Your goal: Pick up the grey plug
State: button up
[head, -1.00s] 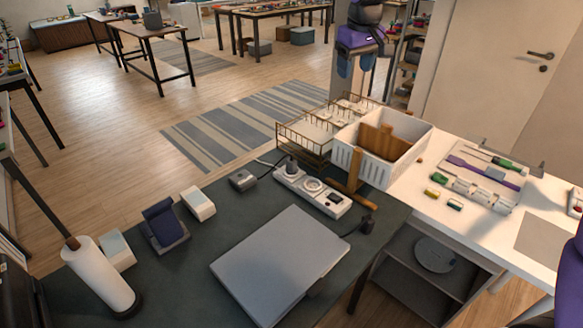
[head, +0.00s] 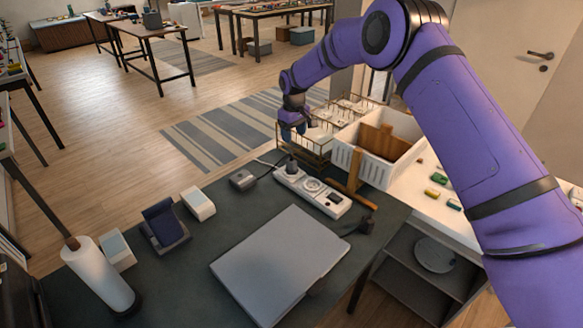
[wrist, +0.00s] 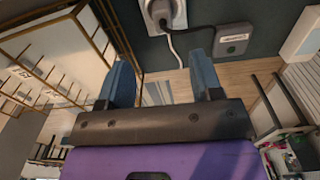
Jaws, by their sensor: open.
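A dark grey plug (head: 291,164) stands in the left socket of the white power strip (head: 322,196) on the dark table. In the wrist view that plug (wrist: 159,14) shows at the top edge, partly cut off, with a cord running from it. A second dark plug (head: 366,226) lies loose by the table's right edge, beside the closed laptop. My gripper (head: 294,134) is open and empty, above and behind the plug in the strip, near the wire rack. In the wrist view its blue fingers (wrist: 160,62) are spread apart with nothing between them.
The wire rack (head: 312,148) and white bin (head: 365,170) stand close behind the strip. A small grey box (head: 242,180) sits left of it, and the laptop (head: 281,264) lies in front. A wooden stand (head: 354,185) is beside the strip's right end.

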send_over(291, 160)
jog(key=f, duration=0.4)
jog(key=shift+s+a, duration=0.15)
jog(key=shift+a, duration=0.1)
notch_tip(291, 160, down, 5)
jog(key=shift+f, duration=0.1)
jog(key=shift+d+f, duration=0.15)
jog(key=shift+f, duration=1.15)
jog(key=shift+d+f, duration=0.15)
jog(key=shift+f, duration=1.1)
jog(key=shift+c, duration=0.4)
jog(key=c, duration=0.9)
